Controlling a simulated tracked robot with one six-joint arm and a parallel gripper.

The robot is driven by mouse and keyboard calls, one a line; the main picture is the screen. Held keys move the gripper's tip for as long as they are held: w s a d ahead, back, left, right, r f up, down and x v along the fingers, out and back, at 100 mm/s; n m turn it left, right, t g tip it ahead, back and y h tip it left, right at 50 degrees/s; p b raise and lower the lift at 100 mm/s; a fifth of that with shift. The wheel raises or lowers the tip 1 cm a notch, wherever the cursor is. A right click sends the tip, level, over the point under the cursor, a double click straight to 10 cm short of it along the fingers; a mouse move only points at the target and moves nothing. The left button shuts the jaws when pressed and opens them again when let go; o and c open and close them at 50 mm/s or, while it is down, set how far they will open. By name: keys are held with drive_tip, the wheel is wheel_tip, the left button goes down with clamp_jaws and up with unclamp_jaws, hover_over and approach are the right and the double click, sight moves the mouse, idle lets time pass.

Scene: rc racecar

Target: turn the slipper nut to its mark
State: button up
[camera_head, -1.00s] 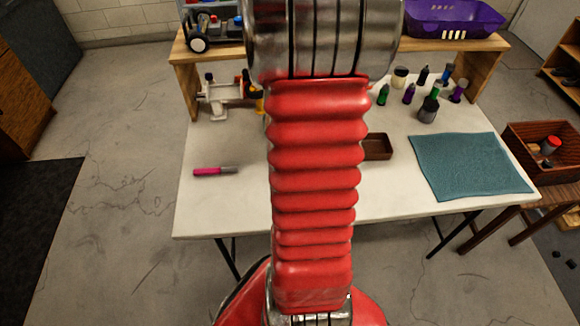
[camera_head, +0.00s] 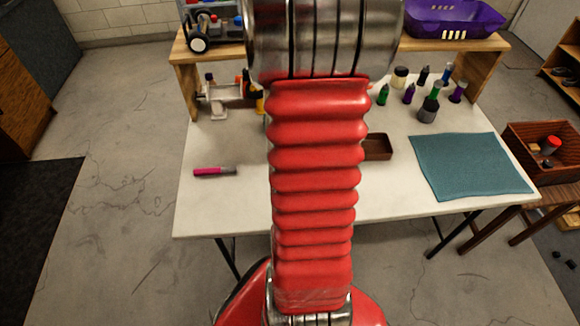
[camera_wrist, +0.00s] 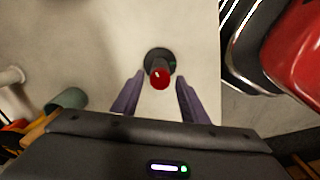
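In the wrist view, a red round cap (camera_wrist: 160,78) with a small pale mark on its top stands on a dark round base (camera_wrist: 155,57); it may be the slipper nut, but I cannot tell for sure. My gripper (camera_wrist: 160,75) is open, with one purple finger on the left and one on the right of the red cap. Gaps show between the cap and both fingers. In the head view, my arm hides the gripper and this part.
The white table (camera_head: 215,210) holds a pink-handled tool (camera_head: 214,171), a metal and white device (camera_head: 225,95), a brown tray (camera_head: 377,147), a teal mat (camera_head: 470,166) and several small bottles (camera_head: 428,108). A wooden shelf behind carries a wheeled car (camera_head: 200,44) and a purple basket (camera_head: 455,18).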

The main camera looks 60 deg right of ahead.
drive_tip(key=shift+n, duration=2)
drive_tip(key=shift+n, duration=2)
drive_tip(key=shift+c, duration=0.4)
drive_tip(key=c, duration=0.9)
drive_tip(key=shift+o, duration=0.2)
